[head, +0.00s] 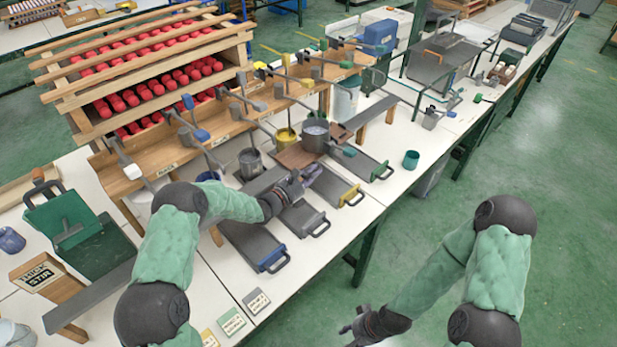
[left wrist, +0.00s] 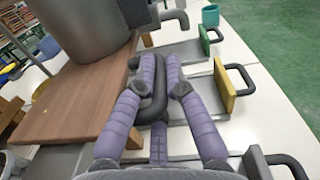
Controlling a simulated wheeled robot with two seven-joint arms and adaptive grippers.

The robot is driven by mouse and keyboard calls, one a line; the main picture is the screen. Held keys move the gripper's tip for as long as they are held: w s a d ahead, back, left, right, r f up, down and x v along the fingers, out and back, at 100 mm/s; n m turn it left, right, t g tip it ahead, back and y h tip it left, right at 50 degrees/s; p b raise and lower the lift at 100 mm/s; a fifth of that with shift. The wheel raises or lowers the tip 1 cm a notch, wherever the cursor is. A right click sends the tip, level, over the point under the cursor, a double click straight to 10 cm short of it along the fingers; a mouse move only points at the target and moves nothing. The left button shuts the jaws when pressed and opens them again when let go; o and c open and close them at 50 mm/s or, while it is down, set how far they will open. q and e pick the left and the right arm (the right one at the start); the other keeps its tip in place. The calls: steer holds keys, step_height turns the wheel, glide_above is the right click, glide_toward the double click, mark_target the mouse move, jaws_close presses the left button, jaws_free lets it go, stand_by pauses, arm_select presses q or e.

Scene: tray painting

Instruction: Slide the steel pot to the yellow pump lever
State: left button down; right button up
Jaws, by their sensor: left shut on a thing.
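The steel pot (head: 315,137) stands upright on a brown wooden board (head: 292,158); it also shows in the left wrist view (left wrist: 85,35), cut off by the top edge. My left gripper (head: 306,175) is at the board's near side. In the left wrist view, its purple fingers (left wrist: 160,90) are shut around a dark loop handle (left wrist: 148,112) at the board's edge. The levers stand in a row behind, and a yellow-tipped one (head: 259,65) is beyond the pot to the left. My right gripper (head: 350,321) is empty and open over the floor, away from the table.
A yellow pot (head: 286,139) and a grey pot (head: 250,163) stand left of the steel pot. Several handled trays, one with a yellow end (head: 350,195), lie in front. A wooden rack (head: 150,75) of red cylinders is behind. A teal cup (head: 411,159) stands right.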

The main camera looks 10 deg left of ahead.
arm_select(q)
steer(key=shift+s+f, duration=0.1)
steer(key=shift+f, duration=0.2)
steer(key=c, duration=1.4)
jaws_free()
steer(key=shift+o, duration=0.5)
steer(key=shift+r, duration=0.1)
steer(key=v, duration=1.2)
